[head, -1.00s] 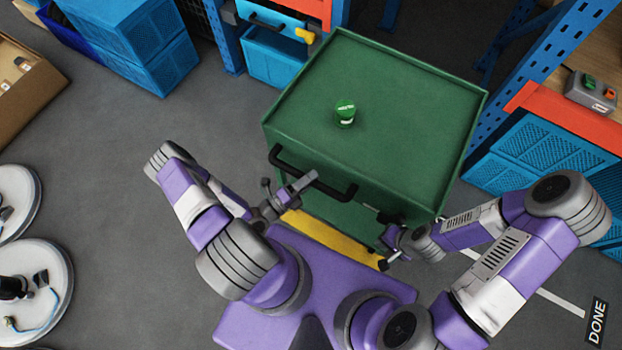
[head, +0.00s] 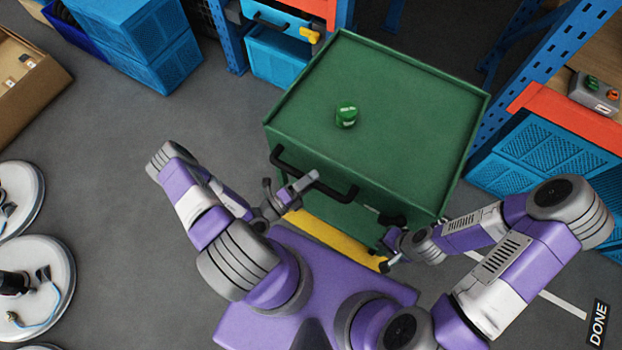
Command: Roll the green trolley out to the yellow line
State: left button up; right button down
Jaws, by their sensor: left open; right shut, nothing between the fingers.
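The green trolley (head: 400,110) stands in front of me between blue racks, with a black bar handle (head: 334,191) on its near side. My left gripper (head: 291,184) is open at the left half of the handle. One finger overlaps the bar in the picture; I cannot tell whether it touches. My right gripper (head: 388,252) is shut and empty, low by the trolley's near right corner. A yellow strip (head: 335,240) shows below the trolley's near side, partly hidden by my arms and body; I cannot tell whether it is the floor line.
A small green can (head: 346,115) sits on the trolley's top. Blue crates (head: 525,150) stand at the right, more blue crates (head: 150,45) at upper left. White round machines (head: 35,285) stand at lower left. A DONE label (head: 598,323) lies at lower right.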

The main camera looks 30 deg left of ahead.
pick_arm(q)
jog(key=v, duration=0.7)
jog(key=shift+s, duration=0.25)
jog(key=shift+a, duration=0.1)
